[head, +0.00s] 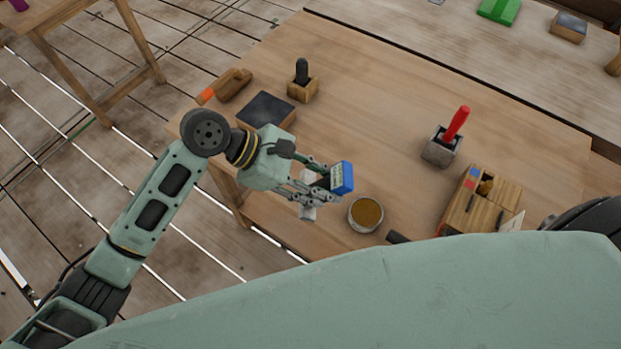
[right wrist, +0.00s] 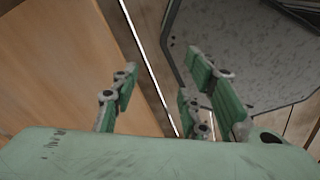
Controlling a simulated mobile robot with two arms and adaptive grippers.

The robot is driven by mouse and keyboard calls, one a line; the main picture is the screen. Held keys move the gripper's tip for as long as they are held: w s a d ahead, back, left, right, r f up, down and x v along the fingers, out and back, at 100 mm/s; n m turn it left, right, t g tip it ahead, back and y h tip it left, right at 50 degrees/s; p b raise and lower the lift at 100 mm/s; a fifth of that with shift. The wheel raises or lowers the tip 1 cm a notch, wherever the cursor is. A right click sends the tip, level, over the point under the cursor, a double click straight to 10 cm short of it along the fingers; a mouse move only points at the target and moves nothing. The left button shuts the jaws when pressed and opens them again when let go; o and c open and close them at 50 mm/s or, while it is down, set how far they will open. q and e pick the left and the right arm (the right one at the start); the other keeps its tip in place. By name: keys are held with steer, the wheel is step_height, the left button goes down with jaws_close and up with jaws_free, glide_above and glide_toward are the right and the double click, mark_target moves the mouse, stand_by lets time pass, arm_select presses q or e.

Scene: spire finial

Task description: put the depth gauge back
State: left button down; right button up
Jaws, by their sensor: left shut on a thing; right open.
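A small blue device with a pale face, which looks like the depth gauge (head: 343,177), is in my left gripper (head: 322,186). The left gripper is shut on it, above the near left part of the wooden table (head: 375,130). Part of the gauge is hidden by the fingers. My right gripper (right wrist: 163,82) is open in the right wrist view, with nothing between its fingers. It does not show in the head view.
A round tin (head: 365,214) stands close to the left gripper. A wooden organizer (head: 483,201) and a grey holder with a red handle (head: 440,148) stand right. A dark-topped block (head: 267,110), wooden tool (head: 233,85) and wooden block with black handle (head: 303,88) stand behind. The table's middle is clear.

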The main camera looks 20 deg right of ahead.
mark_target(308, 173)
arm_select(q)
steer(key=d+r+n+t+h, duration=0.2)
steer(key=d+n+t+h, duration=0.3)
steer(key=d+n+t, duration=0.7)
steer(key=w+a+f+t+b, duration=0.1)
steer(key=w+a+f+b, duration=0.1)
steer(key=a+f+b, duration=0.1)
steer(key=w+a+f+b, duration=0.3)
steer(key=a+f+b, duration=0.1)
steer(key=a+b, duration=0.1)
steer(key=w+a+f+t+b, duration=0.1)
steer(key=w+a+f+b, duration=0.2)
steer(key=b, duration=0.3)
steer(key=shift+w+a+f+t, duration=0.3)
steer(key=shift+a+f, duration=0.15)
steer(key=shift+f, duration=0.25)
steer(key=shift+r, duration=0.1)
steer(key=c, duration=1.2)
jaws_free()
steer(key=shift+s, duration=0.1)
arm_select(e)
step_height(308, 173, down, 14)
steer(key=a, duration=0.1)
steer(key=shift+w, duration=0.25)
steer(key=shift+d, duration=0.1)
